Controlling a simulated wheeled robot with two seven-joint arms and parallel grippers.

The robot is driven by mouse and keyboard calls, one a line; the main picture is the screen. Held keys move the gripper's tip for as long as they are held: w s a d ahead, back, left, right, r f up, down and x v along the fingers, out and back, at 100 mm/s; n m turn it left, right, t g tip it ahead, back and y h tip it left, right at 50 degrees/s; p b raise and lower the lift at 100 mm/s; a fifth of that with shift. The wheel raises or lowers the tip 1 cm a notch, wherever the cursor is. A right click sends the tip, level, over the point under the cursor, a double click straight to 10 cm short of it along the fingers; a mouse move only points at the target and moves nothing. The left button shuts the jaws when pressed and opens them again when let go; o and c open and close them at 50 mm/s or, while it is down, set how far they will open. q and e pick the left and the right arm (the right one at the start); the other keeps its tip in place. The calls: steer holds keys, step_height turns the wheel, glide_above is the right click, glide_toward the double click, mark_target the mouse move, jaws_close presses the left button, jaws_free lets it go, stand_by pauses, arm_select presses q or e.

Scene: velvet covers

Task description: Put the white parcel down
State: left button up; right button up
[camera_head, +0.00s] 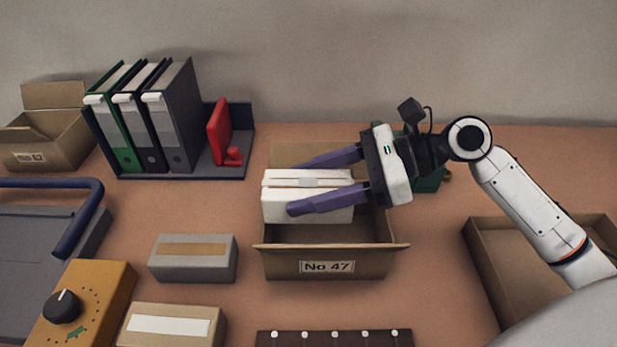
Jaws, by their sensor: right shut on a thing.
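The white parcel (278,206) is a white box with a pale band across its top. My right gripper (300,188) is shut on it, with one purple finger along the near side and the other along the far side. The parcel is over the open cardboard box marked No 47 (280,268), towards its back left. I cannot tell whether the parcel touches the box's floor or walls. My left gripper is not in view.
A grey parcel (193,265) and a tan parcel (172,326) lie left of the box. A dark strip with pale knobs (335,340) lies in front. Another open cardboard box (490,270) stands right. Binders (172,125) and a red bookend-like piece (218,132) stand behind left.

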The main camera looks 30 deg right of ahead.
steer(key=o, duration=1.4)
steer(key=shift+r+b, duration=0.3)
steer(key=shift+b, duration=0.2)
steer(key=v, duration=1.2)
steer(key=shift+r, duration=0.2)
